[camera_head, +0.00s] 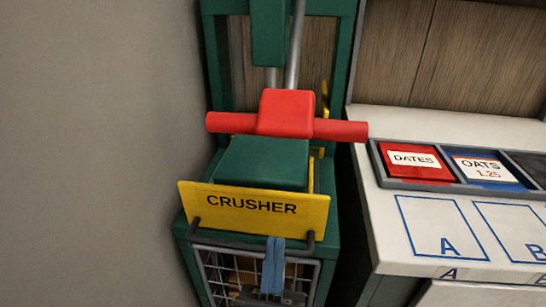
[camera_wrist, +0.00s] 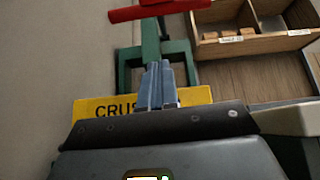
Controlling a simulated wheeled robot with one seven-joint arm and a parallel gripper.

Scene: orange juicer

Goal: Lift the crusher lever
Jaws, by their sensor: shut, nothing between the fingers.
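The crusher is a green frame (camera_head: 222,60) with a red crossbar lever (camera_head: 285,112) lying level across it, above a dark green block (camera_head: 262,163). The red bar also shows at the top of the wrist view (camera_wrist: 160,9). A yellow CRUSHER sign (camera_head: 262,208) is on the crusher's front; the wrist view shows part of it (camera_wrist: 95,107). My gripper (camera_head: 276,240) has blue fingers and is in front of the sign's lower edge, below the lever and apart from it. In the wrist view its fingers (camera_wrist: 158,68) are together and empty, hiding part of the sign's lettering.
A wire basket (camera_head: 212,272) and a dark bar (camera_head: 250,233) are below the sign. A white counter (camera_head: 392,235) on the right carries bins labelled DATES (camera_head: 413,160) and OATS (camera_head: 482,170). A grey wall (camera_head: 90,150) closes off the left. A wooden shelf (camera_wrist: 240,49) shows at upper right.

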